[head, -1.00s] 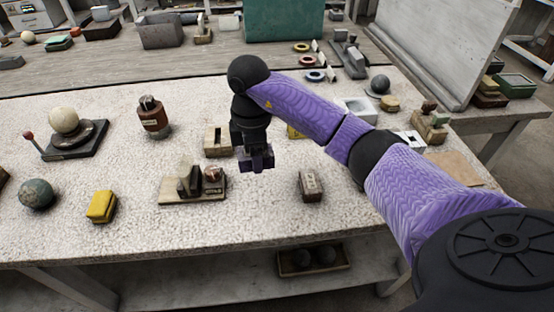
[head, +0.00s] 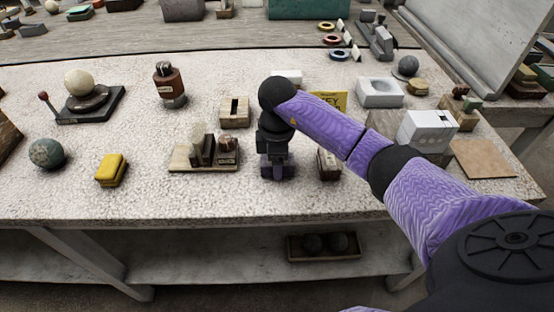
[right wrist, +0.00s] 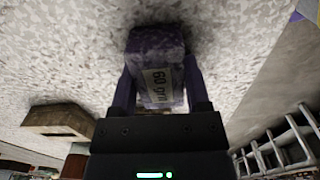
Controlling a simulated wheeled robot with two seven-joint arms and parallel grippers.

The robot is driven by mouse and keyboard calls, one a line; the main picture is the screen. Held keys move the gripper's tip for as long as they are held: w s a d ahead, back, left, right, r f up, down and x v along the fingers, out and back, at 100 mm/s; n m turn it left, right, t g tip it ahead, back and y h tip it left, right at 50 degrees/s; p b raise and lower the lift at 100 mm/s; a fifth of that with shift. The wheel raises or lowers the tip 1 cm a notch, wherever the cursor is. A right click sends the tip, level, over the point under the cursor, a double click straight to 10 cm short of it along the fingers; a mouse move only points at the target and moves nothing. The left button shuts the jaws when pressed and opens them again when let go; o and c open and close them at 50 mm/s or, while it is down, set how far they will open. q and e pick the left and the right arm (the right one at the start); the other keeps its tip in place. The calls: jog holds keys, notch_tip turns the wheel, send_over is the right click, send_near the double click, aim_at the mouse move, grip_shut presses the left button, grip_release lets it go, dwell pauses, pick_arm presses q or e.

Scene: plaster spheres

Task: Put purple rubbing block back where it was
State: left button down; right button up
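The purple rubbing block (right wrist: 157,68) is speckled purple with a pale label reading "60 gri", the rest cut off. My right gripper (head: 277,168) is shut on it, with a finger along each side in the right wrist view. The block and fingers are low over the pale speckled tabletop (head: 110,205), near its front edge. A dark shadow lies by the block, but I cannot tell whether it touches the table. My left gripper is not in view.
A wooden stand with upright slabs (head: 204,152) is left of the gripper. A brown block (head: 328,164) stands close on its right. A slotted wooden box (head: 235,112) is behind. A yellow block (head: 111,170) lies further left.

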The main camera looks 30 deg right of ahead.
jog(key=o, duration=0.4)
jog(key=shift+c, duration=0.2)
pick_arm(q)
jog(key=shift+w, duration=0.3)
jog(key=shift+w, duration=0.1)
pick_arm(e)
jog(key=shift+r, duration=0.1)
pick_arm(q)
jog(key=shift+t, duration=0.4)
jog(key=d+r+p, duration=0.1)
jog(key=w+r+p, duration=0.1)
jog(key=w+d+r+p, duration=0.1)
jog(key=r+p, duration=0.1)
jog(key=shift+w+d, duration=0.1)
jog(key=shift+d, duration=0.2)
pick_arm(e)
notch_tip(320, 180, up, 12)
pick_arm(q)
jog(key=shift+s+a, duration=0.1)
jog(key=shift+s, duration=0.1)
